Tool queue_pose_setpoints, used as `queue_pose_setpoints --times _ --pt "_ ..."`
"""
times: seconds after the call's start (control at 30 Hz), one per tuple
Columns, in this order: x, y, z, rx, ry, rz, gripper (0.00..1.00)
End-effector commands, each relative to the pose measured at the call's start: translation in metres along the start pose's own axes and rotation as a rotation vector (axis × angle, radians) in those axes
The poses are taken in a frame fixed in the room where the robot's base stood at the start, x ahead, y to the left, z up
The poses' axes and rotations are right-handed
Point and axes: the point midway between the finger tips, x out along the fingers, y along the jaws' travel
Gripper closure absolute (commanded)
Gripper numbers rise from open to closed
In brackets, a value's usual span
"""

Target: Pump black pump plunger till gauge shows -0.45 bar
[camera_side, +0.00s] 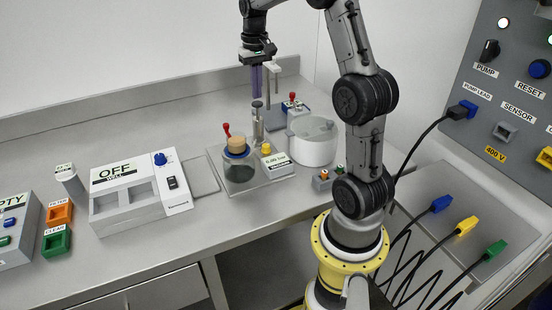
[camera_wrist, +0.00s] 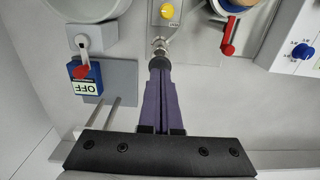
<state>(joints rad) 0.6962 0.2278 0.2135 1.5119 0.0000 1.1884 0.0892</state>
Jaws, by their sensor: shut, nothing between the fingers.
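The pump (camera_side: 258,127) is an upright metallic cylinder at the back of a flat grey plate in the side view, with a dark plunger knob (camera_side: 257,104) on top. My gripper (camera_side: 256,97) points straight down just above the knob, its purple fingers shut and empty. Whether the tips touch the knob cannot be told. In the wrist view the shut fingers (camera_wrist: 158,72) line up with the dark knob (camera_wrist: 158,62) and partly cover it. The gauge (camera_side: 277,160), a white box labelled VACUUM, seems to read 0.00 bar.
A jar (camera_side: 240,172) with a cork-coloured lid and red lever stands in front of the pump. A white round vessel (camera_side: 313,141) stands to the right, near a red-handled valve (camera_side: 293,103). A box marked OFF (camera_side: 125,200) is at left. A metal stand rises behind my gripper.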

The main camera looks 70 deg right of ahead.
Motion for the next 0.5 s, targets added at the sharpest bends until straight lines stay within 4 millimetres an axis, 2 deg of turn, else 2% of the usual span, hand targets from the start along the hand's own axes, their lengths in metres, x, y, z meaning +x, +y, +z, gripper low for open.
queue_pose_setpoints --times 0.27,0.5 --pt "0.002 0.000 0.000 0.000 -0.001 0.000 1.00" --pt "0.011 0.000 0.000 0.000 -0.001 0.000 1.00"
